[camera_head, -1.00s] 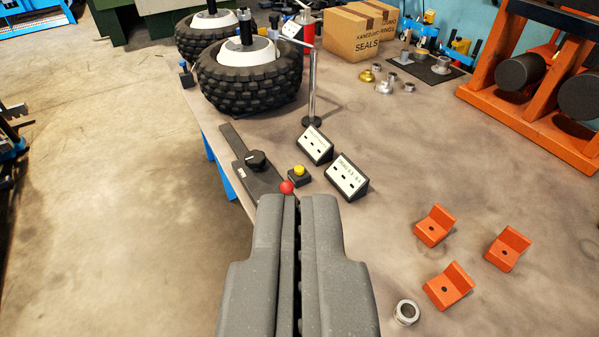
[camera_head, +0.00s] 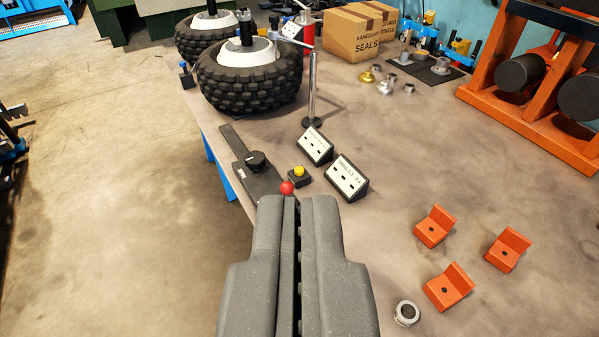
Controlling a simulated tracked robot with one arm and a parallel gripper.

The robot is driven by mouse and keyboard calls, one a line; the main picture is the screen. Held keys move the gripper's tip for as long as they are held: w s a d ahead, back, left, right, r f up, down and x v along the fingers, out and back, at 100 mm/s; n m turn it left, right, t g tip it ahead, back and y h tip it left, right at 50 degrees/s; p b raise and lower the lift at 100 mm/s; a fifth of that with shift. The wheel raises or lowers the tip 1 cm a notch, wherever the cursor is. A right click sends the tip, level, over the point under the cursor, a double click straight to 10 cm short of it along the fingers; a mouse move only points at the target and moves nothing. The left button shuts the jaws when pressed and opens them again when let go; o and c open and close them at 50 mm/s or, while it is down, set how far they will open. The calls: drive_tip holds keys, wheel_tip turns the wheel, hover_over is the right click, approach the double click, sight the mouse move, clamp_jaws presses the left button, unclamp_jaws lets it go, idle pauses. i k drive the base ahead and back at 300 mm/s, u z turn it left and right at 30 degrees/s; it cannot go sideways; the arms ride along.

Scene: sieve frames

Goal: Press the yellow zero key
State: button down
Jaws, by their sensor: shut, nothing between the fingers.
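The yellow zero key (camera_head: 299,170) sits on top of a small dark block on the table, just beyond my gripper. My gripper (camera_head: 298,200) is shut and empty, its fingertips pointing at the area of the key. In the picture the tips lie a little below the key and apart from it. A dark gauge bar with a black knob (camera_head: 256,161) lies just left of the key.
Two display boxes (camera_head: 347,177) (camera_head: 315,146) stand right of the key. A metal post (camera_head: 312,90) and knobbly tyres (camera_head: 249,80) stand behind. Orange brackets (camera_head: 448,286) and a metal ring (camera_head: 407,313) lie at right. The table's left edge is close by.

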sight(298, 170)
drive_tip(key=k, duration=1.35)
drive_tip(key=u, duration=0.35)
drive_tip(key=i, duration=2.05)
drive_tip(key=z, duration=0.75)
drive_tip(key=i, duration=0.3)
drive_tip(key=z, duration=0.35)
